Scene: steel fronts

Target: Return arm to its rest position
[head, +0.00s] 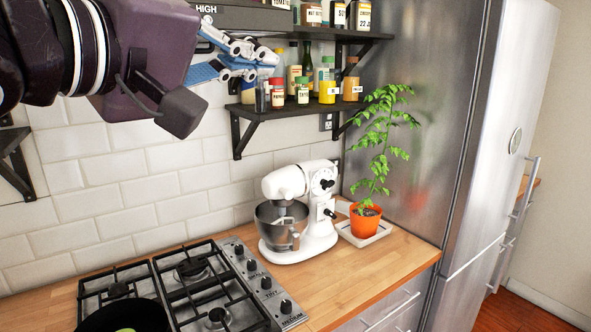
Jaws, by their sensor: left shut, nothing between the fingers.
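My left arm comes in from the upper left and reaches across the top of the view. Its gripper (262,62) has grey metal fingers and blue parts. The fingers are together with nothing seen between them. It is raised high above the counter, in front of the wall shelves, and hides part of them. I cannot tell how far it is from the jars behind it. My right gripper is not in view.
Jars and bottles stand on the lower black shelf (262,118). Below are a gas hob (205,287) with a dark pan (125,316), a white stand mixer (318,222) and a potted plant (366,221). A steel fridge (480,150) stands right. The counter's front right is clear.

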